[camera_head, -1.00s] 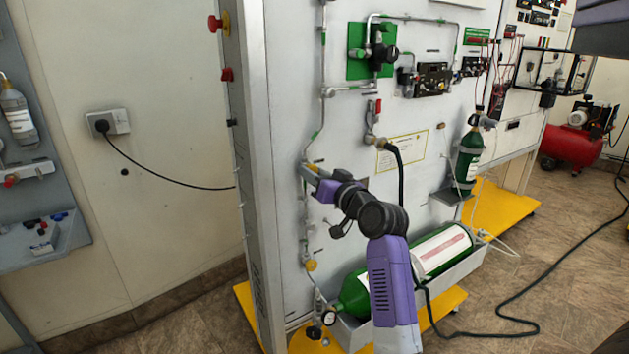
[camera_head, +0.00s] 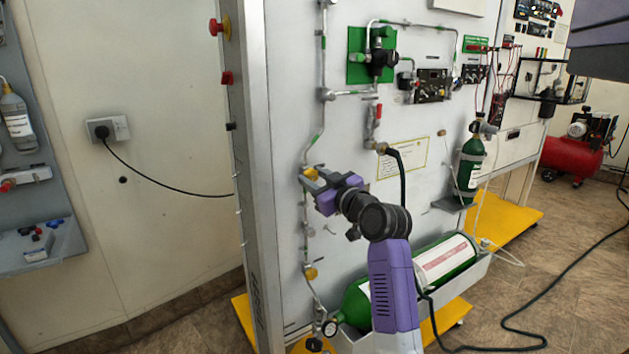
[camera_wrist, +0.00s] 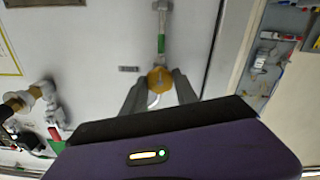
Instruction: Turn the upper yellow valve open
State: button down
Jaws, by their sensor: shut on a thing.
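The upper yellow valve (camera_head: 310,173) sits on the thin pipe near the left edge of the white panel. In the wrist view the yellow valve (camera_wrist: 159,79) lies between the two grey fingertips. My gripper (camera_head: 313,181) is at the valve in the head view and hides part of it. In the wrist view my gripper (camera_wrist: 160,92) is shut on the valve, one finger on each side. The valve's exact handle angle is hard to tell. A lower yellow valve (camera_head: 310,273) is on the same pipe, below my gripper.
A green cylinder (camera_head: 357,306) lies in a grey trough at the panel's foot. A black hose (camera_head: 403,185) hangs from a fitting to the right of my gripper. A red-handled valve (camera_head: 378,112) is higher up.

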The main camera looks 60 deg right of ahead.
jog(key=shift+f, duration=0.15)
jog(key=c, duration=0.9)
grip_release()
jog(key=shift+c, duration=0.2)
jog(key=v, duration=0.7)
jog(key=shift+s+a, duration=0.25)
jog(key=shift+s, duration=0.05)
